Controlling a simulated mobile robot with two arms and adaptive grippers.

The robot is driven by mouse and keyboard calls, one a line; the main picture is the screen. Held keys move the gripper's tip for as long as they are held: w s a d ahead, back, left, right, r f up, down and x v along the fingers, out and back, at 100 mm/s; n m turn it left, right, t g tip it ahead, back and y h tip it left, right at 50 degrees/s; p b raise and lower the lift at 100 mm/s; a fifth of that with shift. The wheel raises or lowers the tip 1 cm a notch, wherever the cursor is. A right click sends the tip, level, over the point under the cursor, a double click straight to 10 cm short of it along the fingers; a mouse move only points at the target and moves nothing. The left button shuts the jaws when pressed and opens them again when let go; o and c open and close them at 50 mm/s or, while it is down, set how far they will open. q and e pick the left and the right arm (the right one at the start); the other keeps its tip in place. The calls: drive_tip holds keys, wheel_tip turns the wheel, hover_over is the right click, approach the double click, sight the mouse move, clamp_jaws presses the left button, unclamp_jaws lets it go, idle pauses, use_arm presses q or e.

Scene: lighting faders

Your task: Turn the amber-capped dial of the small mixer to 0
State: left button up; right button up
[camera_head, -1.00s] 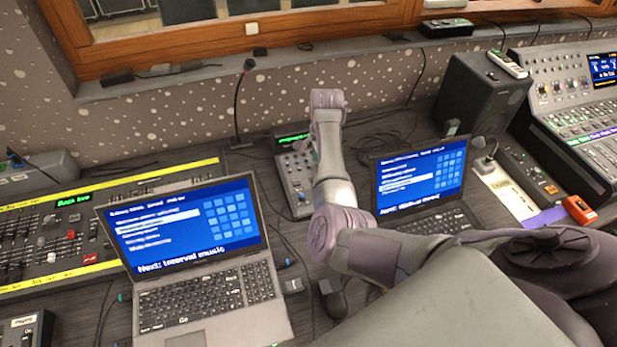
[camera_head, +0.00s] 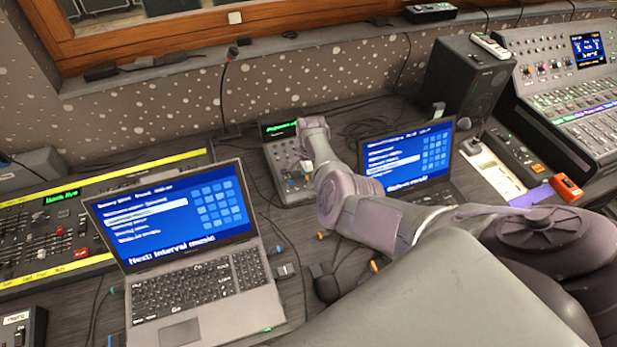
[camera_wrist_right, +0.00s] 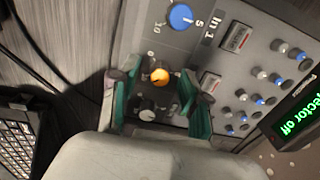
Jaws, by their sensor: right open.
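The small mixer (camera_head: 286,185) stands at the back between the two laptops, with a green display, and is partly hidden by my right arm. In the right wrist view its grey panel (camera_wrist_right: 225,65) shows the amber-capped dial (camera_wrist_right: 160,76), a larger blue-capped dial (camera_wrist_right: 181,17) marked with 5 and 10, and a grey knob (camera_wrist_right: 147,115). My right gripper (camera_wrist_right: 153,84) is open, its green-padded fingers on either side of the amber-capped dial. I cannot tell whether they touch it. The dial's setting cannot be read. My left gripper is not in view.
A laptop (camera_head: 205,290) stands left of the mixer and another laptop (camera_head: 408,165) right of it. A black speaker (camera_head: 468,85) and a large console (camera_head: 570,100) are at the right. A thin gooseneck microphone (camera_head: 222,95) rises behind. Cables lie around the mixer.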

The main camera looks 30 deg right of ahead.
clamp_jaws()
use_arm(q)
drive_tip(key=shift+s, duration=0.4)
